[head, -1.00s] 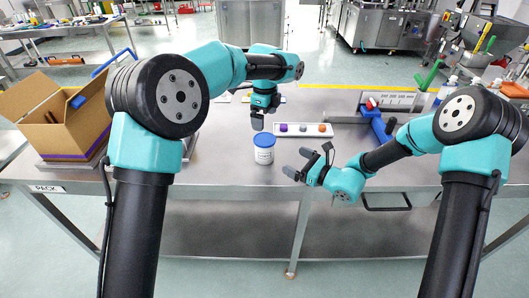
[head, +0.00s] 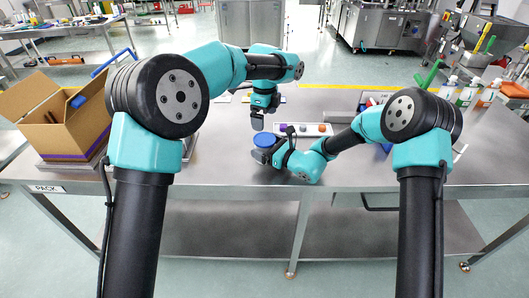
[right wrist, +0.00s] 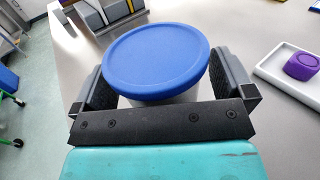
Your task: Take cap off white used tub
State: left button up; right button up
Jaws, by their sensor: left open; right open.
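The white tub with its blue cap (head: 266,140) stands upright on the steel table near the front edge, the cap on top. In the right wrist view the blue cap (right wrist: 158,60) fills the middle, with a little of the white tub (right wrist: 180,97) below it. My right gripper (head: 267,154) is open, its fingers on either side of the tub below the cap; the fingers also show in the right wrist view (right wrist: 160,85). I cannot tell if they touch it. My left gripper (head: 257,123) is open and empty, pointing down just above and behind the cap.
A white tray (head: 328,133) with several coloured caps lies behind the tub; its purple cap (right wrist: 303,66) shows in the right wrist view. A cardboard box (head: 62,122) stands at the left. Bottles (head: 466,93) stand at the back right.

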aim_at(263, 138)
jog(key=shift+c, duration=0.2)
jog(key=c, duration=1.3)
jog(key=shift+o, duration=0.2)
pick_arm(q)
jog(key=r+m, duration=0.2)
jog(key=m, duration=0.1)
jog(key=r+m, duration=0.1)
jog(key=r, duration=0.1)
jog(key=shift+w+a+r+m, duration=0.1)
jog(key=shift+w+a+m, duration=0.1)
jog(key=shift+a+m, duration=0.1)
notch_tip(263, 138, down, 12)
jog(key=shift+f, duration=0.1)
jog(key=shift+c, duration=0.2)
jog(key=c, duration=0.7)
jog(key=shift+c, duration=0.2)
